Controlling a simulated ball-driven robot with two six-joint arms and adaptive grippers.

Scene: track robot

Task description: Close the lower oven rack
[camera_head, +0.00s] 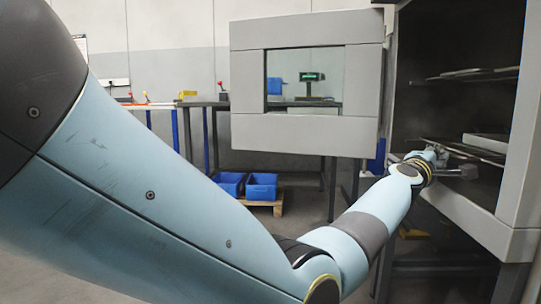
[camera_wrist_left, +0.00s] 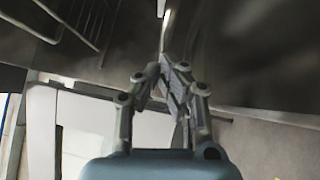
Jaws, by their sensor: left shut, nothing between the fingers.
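The oven (camera_head: 500,230) stands at the right of the head view, with its grey windowed door (camera_head: 305,132) swung open to the left. The lower rack (camera_head: 476,151) lies inside the dark cavity, with a flat light item on it. My left gripper (camera_head: 440,158) is at the oven opening, close to the front of the lower rack; I cannot tell if they touch. In the left wrist view the gripper's fingers (camera_wrist_left: 168,80) are together with nothing between them. Wire bars of a rack (camera_wrist_left: 82,18) show at the upper left there. My right gripper is in neither view.
The upper rack (camera_head: 465,75) sits higher in the cavity. Behind the door is a workbench (camera_head: 205,104) with blue bins (camera_head: 262,186) on a pallet below it. The open door hangs left of my forearm.

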